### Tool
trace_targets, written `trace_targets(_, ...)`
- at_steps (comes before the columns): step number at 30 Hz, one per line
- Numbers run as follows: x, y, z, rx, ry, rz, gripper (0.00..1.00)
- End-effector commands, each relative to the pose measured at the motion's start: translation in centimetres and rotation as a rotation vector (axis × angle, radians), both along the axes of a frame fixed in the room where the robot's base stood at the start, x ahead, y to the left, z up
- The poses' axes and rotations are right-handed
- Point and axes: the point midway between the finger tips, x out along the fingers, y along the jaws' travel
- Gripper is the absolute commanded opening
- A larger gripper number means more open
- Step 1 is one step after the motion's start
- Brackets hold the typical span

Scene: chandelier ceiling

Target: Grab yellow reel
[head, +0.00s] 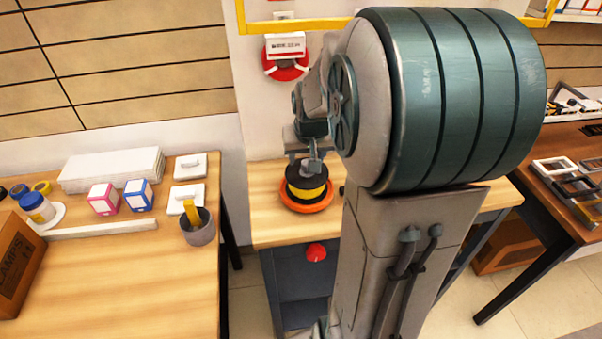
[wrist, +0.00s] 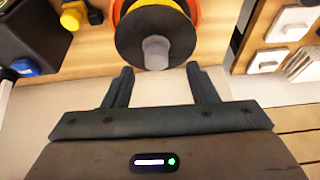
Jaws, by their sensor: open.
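The yellow reel (head: 307,190) has black flanges and a yellow band, and sits with an orange disc (head: 325,206) under it on the wooden table. In the wrist view the reel's black flange and grey hub fill the top middle, with a strip of yellow (wrist: 160,3) at the upper edge. My gripper (wrist: 160,68) is open and empty, its two fingers spread to either side of the grey hub in that view. In the head view my gripper (head: 309,158) is just above the reel. Contact with the reel cannot be made out.
A red knob (head: 316,252) shows at the table's front. A red reel (head: 286,70) with a white label hangs on the wall behind. A second wooden table (head: 120,275) at left holds boxes and a grey cup (head: 198,229). My arm hides the table's right part.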

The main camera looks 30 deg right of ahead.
Motion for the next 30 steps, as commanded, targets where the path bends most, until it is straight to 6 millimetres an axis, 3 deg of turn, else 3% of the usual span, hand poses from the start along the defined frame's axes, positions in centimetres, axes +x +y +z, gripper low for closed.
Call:
trace_targets(17, 2.1, -1.2, -4.6, 0.001, 0.003, 0.001, 0.52)
trace_targets(26, 2.3, -1.3, -4.9, -0.001, -0.001, 0.001, 0.52)
trace_targets(30, 2.3, -1.3, -4.9, -0.001, -0.001, 0.001, 0.19)
